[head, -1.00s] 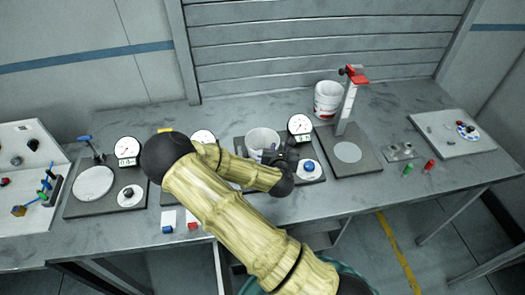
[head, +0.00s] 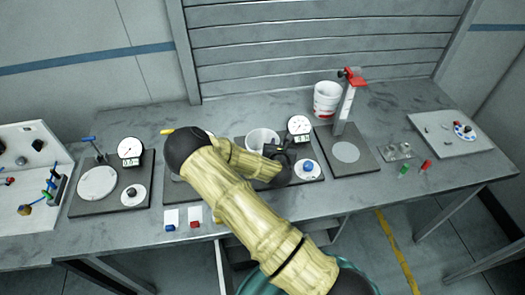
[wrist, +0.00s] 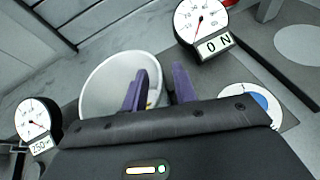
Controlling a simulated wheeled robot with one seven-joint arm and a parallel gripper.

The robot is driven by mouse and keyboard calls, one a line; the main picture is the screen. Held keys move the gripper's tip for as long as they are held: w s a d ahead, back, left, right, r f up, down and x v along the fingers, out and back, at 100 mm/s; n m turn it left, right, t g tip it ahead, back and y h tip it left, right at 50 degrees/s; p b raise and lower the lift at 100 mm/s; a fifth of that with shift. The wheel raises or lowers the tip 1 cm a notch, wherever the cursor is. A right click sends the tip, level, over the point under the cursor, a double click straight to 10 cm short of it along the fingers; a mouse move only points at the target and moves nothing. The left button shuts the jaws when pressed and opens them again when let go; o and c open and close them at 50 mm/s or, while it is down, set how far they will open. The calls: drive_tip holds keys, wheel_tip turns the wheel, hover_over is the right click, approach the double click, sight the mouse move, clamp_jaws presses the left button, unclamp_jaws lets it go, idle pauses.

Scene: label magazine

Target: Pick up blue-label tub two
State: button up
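A white open tub (head: 262,138) stands on a dark gauge plate at the middle of the bench. In the wrist view its round rim and interior (wrist: 112,75) show, but no label colour can be read. My gripper (head: 280,152) is at the tub's right side in the head view. In the wrist view its two purple fingers (wrist: 160,85) are apart. The left finger overlaps the tub's opening and the right one is just outside its right wall. I cannot tell whether either touches. Another white tub (head: 326,99) with red markings stands at the back.
A dial gauge reading 0 N (wrist: 202,22) stands close to the right of the tub. A red-topped upright post (head: 347,100) is farther right. A white disc with a blue knob (head: 308,168) lies in front. Another gauge (wrist: 36,122) is at left.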

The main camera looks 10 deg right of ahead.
idle(0.3)
clamp_jaws()
idle(0.3)
wheel_tip(320, 180, up, 10)
drive_tip(key=b, duration=0.2)
drive_tip(key=shift+b, duration=0.3)
idle(0.5)
